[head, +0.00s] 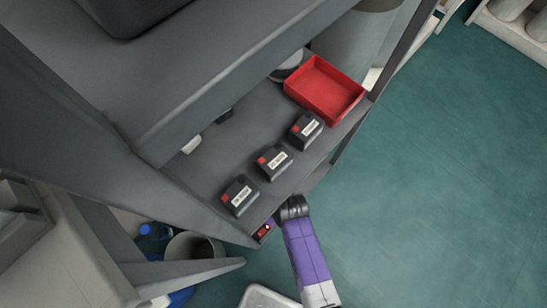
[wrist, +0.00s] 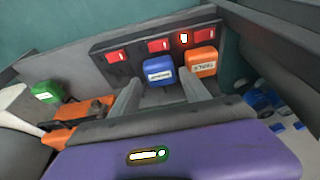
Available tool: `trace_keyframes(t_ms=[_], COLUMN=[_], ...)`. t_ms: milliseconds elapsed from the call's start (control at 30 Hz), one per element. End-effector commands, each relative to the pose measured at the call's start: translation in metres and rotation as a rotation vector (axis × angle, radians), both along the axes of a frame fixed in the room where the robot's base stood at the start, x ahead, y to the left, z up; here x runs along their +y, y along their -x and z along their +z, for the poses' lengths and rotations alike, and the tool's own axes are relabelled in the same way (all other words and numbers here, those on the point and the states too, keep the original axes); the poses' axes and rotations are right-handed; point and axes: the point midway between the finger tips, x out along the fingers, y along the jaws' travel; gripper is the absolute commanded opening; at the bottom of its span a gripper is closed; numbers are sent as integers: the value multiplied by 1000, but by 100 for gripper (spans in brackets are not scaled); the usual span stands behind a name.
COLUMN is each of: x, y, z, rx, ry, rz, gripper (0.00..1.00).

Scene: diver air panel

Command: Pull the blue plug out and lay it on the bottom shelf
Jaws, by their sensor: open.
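The blue plug (wrist: 158,70), with a white label, sits at a dark panel (wrist: 125,70) in the wrist view. My gripper (wrist: 159,80) is open, its two grey fingers pointing at the panel. The blue plug shows between the fingertips; I cannot tell whether they touch it. In the head view my gripper (head: 292,208) is at the near edge of a grey shelf (head: 215,158), and the blue plug is hidden. I cannot tell whether this shelf is the bottom one.
An orange plug (wrist: 201,62) sits close right of the blue one. Red switches (wrist: 158,45) line the panel, and a small light glows. A green plug (wrist: 46,92) is at left. Black boxes (head: 273,162) and a red tray (head: 325,88) stand on the shelf.

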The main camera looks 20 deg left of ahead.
Motion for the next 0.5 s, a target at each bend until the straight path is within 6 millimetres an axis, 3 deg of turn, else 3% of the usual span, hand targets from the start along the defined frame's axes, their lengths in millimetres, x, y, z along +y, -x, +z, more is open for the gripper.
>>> trace_keyframes(t_ms=[33,200,500], x=[2,5,6], y=[-1,-2,-2], z=[-9,-18,-19], rx=[0,-1,-1], ry=[0,-1,-1], rz=[1,0,-1], gripper=[55,55,55])
